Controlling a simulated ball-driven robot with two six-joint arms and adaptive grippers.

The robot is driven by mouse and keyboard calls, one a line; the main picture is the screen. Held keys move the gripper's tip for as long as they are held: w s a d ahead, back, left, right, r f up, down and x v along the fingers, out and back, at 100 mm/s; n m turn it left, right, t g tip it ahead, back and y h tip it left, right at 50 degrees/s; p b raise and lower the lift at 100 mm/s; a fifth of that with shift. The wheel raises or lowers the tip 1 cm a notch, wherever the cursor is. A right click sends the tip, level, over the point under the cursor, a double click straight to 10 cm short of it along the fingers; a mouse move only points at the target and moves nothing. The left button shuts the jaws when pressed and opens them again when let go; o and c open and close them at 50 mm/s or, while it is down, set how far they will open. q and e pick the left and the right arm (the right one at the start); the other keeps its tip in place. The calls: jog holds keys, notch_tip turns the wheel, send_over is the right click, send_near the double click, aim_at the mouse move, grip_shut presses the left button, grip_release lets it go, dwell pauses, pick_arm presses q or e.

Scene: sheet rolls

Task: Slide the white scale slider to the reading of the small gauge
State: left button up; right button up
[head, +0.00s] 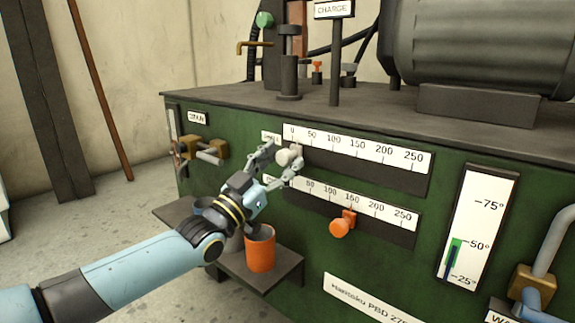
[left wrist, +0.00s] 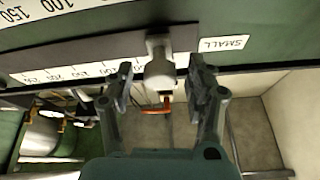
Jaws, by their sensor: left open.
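The white scale slider (head: 289,155) sits at the left end of the upper scale (head: 385,152), close to the 0 mark. In the left wrist view the white slider (left wrist: 160,72) stands between the two fingers, beside a SMALL label (left wrist: 224,44). My left gripper (head: 282,160) is open, with a finger on either side of the slider knob; a gap shows on both sides in the left wrist view (left wrist: 161,80). I cannot make out a gauge marked small. My right gripper is not in view.
An orange slider (head: 341,224) sits near 150 on the lower scale (head: 378,209). An orange cup (head: 261,249) stands on a low shelf (head: 285,267) below my arm. A vertical gauge (head: 485,215) at right has a green bar reaching about 50. Pipes stand further right.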

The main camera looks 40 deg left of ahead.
pick_arm(q)
jog(key=shift+w+r, duration=0.25)
jog(key=shift+w, duration=0.4)
grip_shut()
